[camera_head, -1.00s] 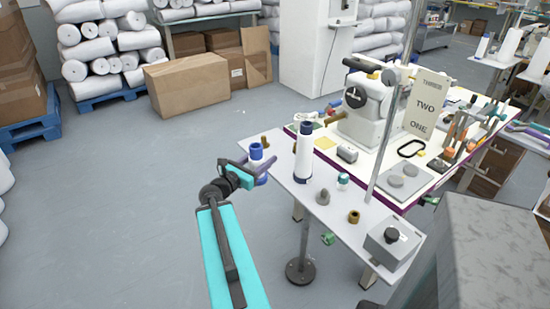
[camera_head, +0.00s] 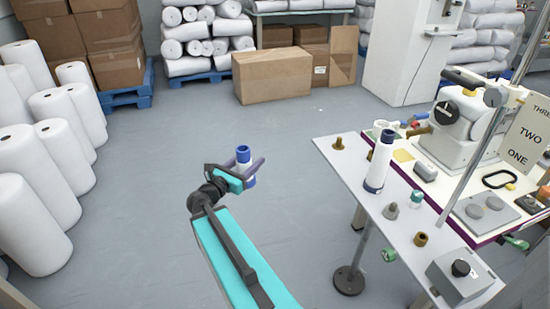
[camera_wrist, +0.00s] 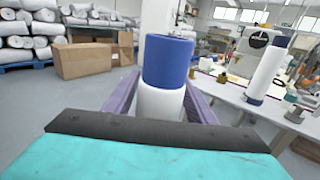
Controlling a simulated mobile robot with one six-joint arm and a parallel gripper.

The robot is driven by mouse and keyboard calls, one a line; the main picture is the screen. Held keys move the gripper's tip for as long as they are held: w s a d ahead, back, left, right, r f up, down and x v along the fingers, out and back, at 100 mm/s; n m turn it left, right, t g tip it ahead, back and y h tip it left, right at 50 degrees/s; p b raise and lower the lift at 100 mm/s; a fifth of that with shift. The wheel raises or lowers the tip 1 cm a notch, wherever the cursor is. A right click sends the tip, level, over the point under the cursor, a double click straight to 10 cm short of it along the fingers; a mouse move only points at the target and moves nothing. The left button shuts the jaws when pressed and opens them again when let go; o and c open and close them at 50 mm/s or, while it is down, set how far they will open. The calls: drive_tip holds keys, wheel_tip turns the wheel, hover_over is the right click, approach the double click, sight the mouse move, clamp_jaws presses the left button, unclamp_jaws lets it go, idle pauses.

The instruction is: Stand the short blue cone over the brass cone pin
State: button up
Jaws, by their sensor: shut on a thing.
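The short blue cone (camera_head: 244,168) is white with a blue top and a blue foot. My gripper (camera_head: 240,168) is shut around it and holds it upright in the air, left of the white table. In the wrist view the cone (camera_wrist: 168,62) stands between the purple fingers, with its lower end hidden. A brass pin (camera_head: 338,144) stands bare near the far left corner of the table, to the right of my gripper. It also seems to show in the wrist view (camera_wrist: 222,76).
A tall white and dark-blue cone (camera_head: 381,160) stands on the white table (camera_head: 345,165). A grey pin (camera_head: 390,212), a small teal-topped spool (camera_head: 416,200) and a short brass piece (camera_head: 421,239) are nearby. A sewing machine (camera_head: 468,125) is behind. Open floor surrounds my gripper.

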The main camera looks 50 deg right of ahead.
drive_tip(key=w+a+n+t+y, duration=0.1)
drive_tip(key=w+a+n+t, duration=0.1)
drive_tip(key=a, duration=1.2)
drive_tip(key=w+a+n+t+y, duration=0.1)
drive_tip(key=w+a+t, duration=0.3)
drive_tip(key=a, duration=1)
drive_tip(key=w+a+n+t+y, duration=0.1)
drive_tip(key=w+a+n+t, duration=0.2)
drive_tip(key=a, duration=1.1)
drive_tip(key=w, duration=0.3)
drive_tip(key=shift+w+y, duration=0.15)
drive_tip(key=shift+y, duration=0.25)
drive_tip(key=shift+a+f+n+t, duration=0.1)
drive_tip(key=shift+a+n+t, duration=0.05)
drive_tip(key=shift+n+t, duration=0.15)
